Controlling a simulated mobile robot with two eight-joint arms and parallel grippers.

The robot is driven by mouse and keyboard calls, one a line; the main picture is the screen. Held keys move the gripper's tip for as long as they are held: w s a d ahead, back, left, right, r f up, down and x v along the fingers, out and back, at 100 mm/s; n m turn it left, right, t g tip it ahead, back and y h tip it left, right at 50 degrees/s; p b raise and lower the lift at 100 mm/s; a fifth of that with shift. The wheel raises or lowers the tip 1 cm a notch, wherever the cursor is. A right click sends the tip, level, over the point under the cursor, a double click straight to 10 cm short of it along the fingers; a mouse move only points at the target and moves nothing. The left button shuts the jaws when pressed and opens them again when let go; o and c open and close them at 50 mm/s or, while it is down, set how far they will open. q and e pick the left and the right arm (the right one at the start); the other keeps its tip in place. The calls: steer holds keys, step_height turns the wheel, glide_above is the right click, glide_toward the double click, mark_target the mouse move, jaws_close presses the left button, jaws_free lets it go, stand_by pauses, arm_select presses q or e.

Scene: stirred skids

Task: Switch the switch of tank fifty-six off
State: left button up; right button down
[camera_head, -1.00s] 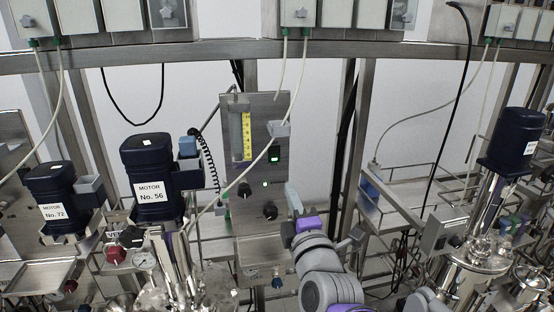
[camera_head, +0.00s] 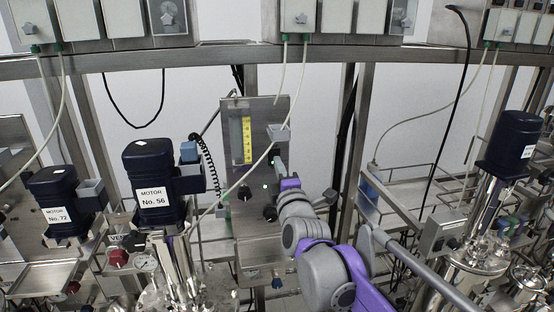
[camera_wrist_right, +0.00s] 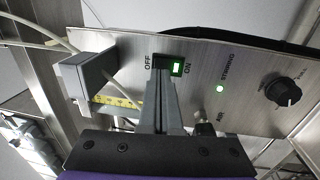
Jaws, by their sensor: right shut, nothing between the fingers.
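The steel control panel (camera_head: 258,225) stands right of the motor labelled No. 56 (camera_head: 150,180). The right wrist view shows its switch (camera_wrist_right: 176,67) between the labels OFF and ON; the ON side is lit green. My right gripper (camera_wrist_right: 164,82) is shut and empty, its fingertips at the lower edge of the switch's dark OFF side. I cannot tell whether they touch it. In the head view my right gripper (camera_head: 281,162) is in front of the panel's right part and hides the switch. My left gripper is not in view.
A stirrer knob (camera_wrist_right: 283,92) and a small green lamp (camera_wrist_right: 220,89) sit right of the switch. A grey box (camera_wrist_right: 85,75) juts out left of the fingers. A thin hose (camera_head: 236,185) crosses the panel. Motor No. 72 (camera_head: 52,195) stands at far left.

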steer(key=shift+x, duration=1.1)
steer(key=shift+w+r, duration=0.1)
steer(key=shift+r, duration=0.2)
steer(key=shift+p, duration=0.35)
